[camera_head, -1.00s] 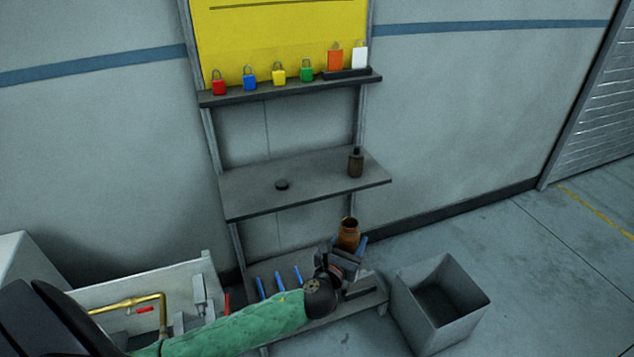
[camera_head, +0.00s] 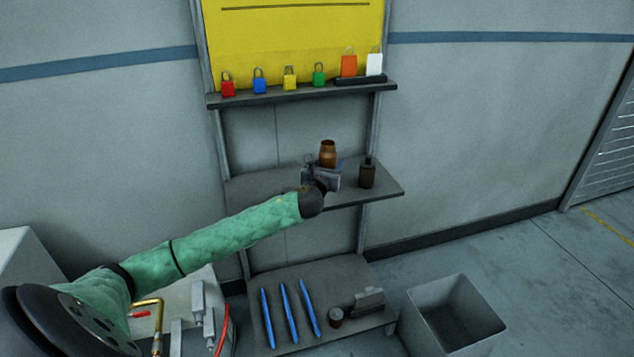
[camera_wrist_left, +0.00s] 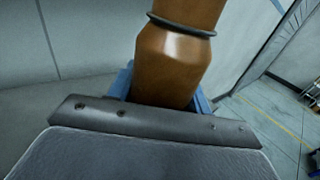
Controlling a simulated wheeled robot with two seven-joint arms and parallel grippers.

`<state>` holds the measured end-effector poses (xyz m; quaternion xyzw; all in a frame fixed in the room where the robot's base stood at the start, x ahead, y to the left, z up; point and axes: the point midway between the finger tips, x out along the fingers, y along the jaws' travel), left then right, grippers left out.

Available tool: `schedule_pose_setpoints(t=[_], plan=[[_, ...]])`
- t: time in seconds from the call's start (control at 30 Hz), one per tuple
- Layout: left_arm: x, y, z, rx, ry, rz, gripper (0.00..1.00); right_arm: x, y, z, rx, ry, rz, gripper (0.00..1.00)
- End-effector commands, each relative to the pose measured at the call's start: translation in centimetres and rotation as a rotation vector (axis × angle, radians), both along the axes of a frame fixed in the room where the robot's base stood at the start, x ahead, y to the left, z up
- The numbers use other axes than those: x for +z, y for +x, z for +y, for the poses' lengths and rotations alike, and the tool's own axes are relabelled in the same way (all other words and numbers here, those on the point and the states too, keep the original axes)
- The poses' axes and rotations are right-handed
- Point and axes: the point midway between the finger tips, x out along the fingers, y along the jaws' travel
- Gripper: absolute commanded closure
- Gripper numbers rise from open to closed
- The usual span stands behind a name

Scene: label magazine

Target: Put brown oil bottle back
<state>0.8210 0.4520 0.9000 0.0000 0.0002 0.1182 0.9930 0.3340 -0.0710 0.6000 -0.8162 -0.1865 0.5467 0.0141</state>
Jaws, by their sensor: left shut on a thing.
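The brown oil bottle (camera_head: 328,152) is held upright by my left gripper (camera_head: 324,172), in front of and at the height of the middle shelf (camera_head: 250,190). In the left wrist view the brown bottle (camera_wrist_left: 170,65) stands between the blue finger pads, with a dark ring round its neck. The left gripper is shut on it. A small dark bottle (camera_head: 367,173) stands on the right of the middle shelf, beside the held bottle. My right gripper is not in view.
The upper shelf (camera_head: 300,95) carries several coloured padlocks and tags. The bottom shelf (camera_head: 345,282) holds blue tools (camera_head: 287,315), a small dark jar (camera_head: 336,317) and a grey block (camera_head: 369,300). An open grey bin (camera_head: 455,315) stands at the lower right.

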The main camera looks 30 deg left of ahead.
Motion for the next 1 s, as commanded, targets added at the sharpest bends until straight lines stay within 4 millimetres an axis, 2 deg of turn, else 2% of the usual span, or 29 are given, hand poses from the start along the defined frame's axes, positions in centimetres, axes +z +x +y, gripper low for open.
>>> schedule_pose_setpoints(t=[0.2, 0.43, 0.73, 0.9, 1.0], plan=[[-2.5, 2.3, 3.5, 0.002, 0.000, 0.001, 0.83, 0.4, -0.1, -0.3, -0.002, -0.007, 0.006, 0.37], [-4.6, 4.2, 6.4, 0.001, -0.001, 0.000, 0.83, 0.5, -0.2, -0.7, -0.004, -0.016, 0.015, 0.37], [-6.0, 4.8, 7.2, -0.001, -0.001, 0.000, 0.83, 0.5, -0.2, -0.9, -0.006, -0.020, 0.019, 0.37], [-8.3, 4.7, 7.2, 0.000, -0.002, 0.001, 0.83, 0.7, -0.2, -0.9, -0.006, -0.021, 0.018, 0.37], [-9.1, 4.8, 7.2, 0.000, -0.003, -0.001, 0.83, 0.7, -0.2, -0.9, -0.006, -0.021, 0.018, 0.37]])
